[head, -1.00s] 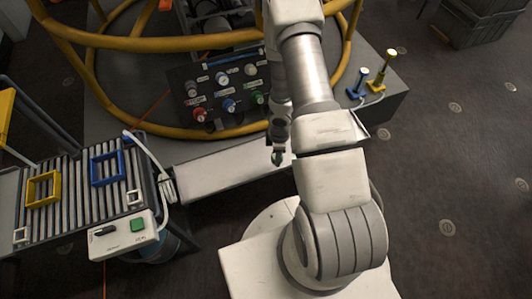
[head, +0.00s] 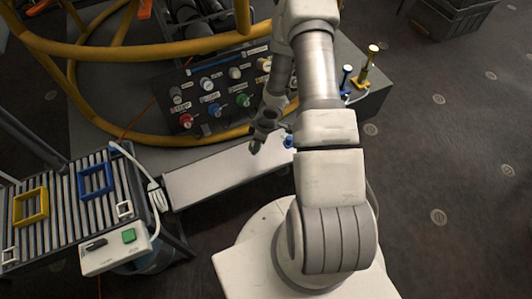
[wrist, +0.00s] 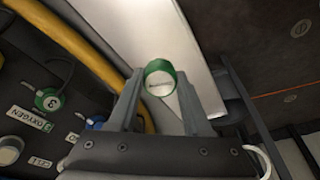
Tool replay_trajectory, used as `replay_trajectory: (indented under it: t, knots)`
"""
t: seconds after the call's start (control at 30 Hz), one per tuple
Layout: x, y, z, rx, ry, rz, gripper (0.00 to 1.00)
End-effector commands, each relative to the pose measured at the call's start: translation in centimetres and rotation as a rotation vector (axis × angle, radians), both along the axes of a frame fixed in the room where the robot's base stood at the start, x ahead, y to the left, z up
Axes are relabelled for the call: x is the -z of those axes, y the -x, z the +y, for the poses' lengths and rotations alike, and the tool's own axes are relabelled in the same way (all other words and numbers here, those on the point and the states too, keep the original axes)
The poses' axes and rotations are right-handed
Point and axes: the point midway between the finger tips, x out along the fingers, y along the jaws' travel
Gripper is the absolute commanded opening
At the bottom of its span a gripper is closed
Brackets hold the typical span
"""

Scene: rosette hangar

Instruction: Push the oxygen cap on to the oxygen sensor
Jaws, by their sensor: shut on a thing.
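My gripper (wrist: 160,88) is shut on the oxygen cap (wrist: 161,77), a short green ring with a pale face, held between both fingertips in the wrist view. In the head view my gripper (head: 256,147) is over the white tray in front of the sensor panel, and the cap is hard to make out there. The oxygen sensor (wrist: 48,100), dark with a green rim and a "3", sits by its OXYGEN label at the left of the wrist view. It appears as the green-rimmed knob (head: 242,100) in the head view. The cap is apart from it.
The panel (head: 205,80) holds several other coloured sensors close together. A yellow tube frame (head: 100,125) curves around it. A white tray (head: 215,172) lies in front, with a blue item (head: 289,141) near my arm. A roller table (head: 75,205) stands at the left.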

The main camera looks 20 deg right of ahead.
Motion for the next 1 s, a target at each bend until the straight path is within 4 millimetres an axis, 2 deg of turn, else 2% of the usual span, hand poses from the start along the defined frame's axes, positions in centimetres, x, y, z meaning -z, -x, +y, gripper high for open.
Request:
replay_trajectory:
  t: [0.3,0.6,0.8,1.0]
  knots:
    - [-3.1,-7.6,0.5,0.327,-0.190,-0.243,0.00]
    - [-8.3,-15.1,-1.9,0.637,-0.306,-0.555,0.00]
    - [-11.1,-17.8,-3.8,0.753,-0.322,-0.689,0.00]
    - [-11.9,-18.7,-4.6,0.790,-0.323,-0.730,0.00]
